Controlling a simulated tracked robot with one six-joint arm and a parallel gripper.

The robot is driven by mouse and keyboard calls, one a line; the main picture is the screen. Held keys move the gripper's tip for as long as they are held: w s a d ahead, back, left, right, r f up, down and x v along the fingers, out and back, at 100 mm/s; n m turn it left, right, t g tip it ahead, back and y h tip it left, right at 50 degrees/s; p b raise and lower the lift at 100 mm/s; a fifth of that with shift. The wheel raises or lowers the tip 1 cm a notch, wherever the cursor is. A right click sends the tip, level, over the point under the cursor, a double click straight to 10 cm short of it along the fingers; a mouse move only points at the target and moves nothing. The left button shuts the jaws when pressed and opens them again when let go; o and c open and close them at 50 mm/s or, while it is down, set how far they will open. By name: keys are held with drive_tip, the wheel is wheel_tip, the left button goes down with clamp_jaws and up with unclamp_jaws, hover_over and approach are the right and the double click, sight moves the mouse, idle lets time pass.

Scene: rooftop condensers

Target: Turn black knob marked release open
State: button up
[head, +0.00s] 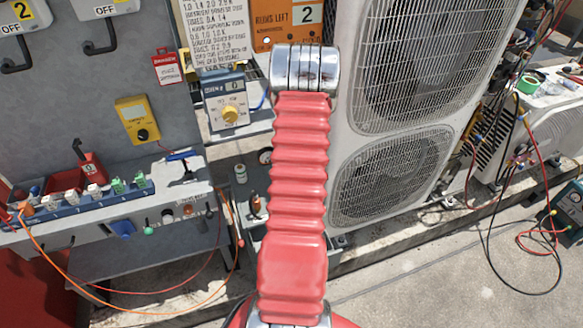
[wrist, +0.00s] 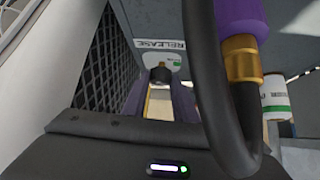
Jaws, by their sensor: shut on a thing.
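The black knob (wrist: 161,73) shows small near the middle of the wrist view, on a pale plate under a label reading RELEASE (wrist: 160,44), which appears upside down. The exact contact is too small to make out. In the head view my red arm covers the middle and the gripper itself is hidden. I cannot tell how far the knob is turned.
A large condenser (head: 347,105) stands right of my arm. A grey panel with a yellow box (head: 138,119) and a blue rack (head: 80,203) of small parts stands left. An orange cable (head: 42,250) loops below. Hoses (head: 487,250) lie on the concrete at right.

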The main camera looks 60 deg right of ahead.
drive_tip(key=shift+s+d+n+t+y, duration=0.15)
drive_tip(key=shift+n+t+y, duration=0.4)
drive_tip(key=shift+n, duration=0.4)
drive_tip(key=shift+s+d+n+t+y, duration=0.1)
drive_tip(key=shift+n+t+y, duration=0.4)
drive_tip(key=shift+n, duration=0.45)
drive_tip(key=shift+w+n+y, duration=0.1)
drive_tip(key=shift+n+y, duration=0.15)
drive_tip(key=shift+n, duration=0.15)
drive_tip(key=o, duration=1)
drive_tip(key=shift+o, duration=0.2)
drive_tip(key=shift+r, duration=0.1)
drive_tip(key=v, duration=1.3)
drive_tip(key=shift+s, duration=0.45)
drive_tip(key=shift+a, duration=0.15)
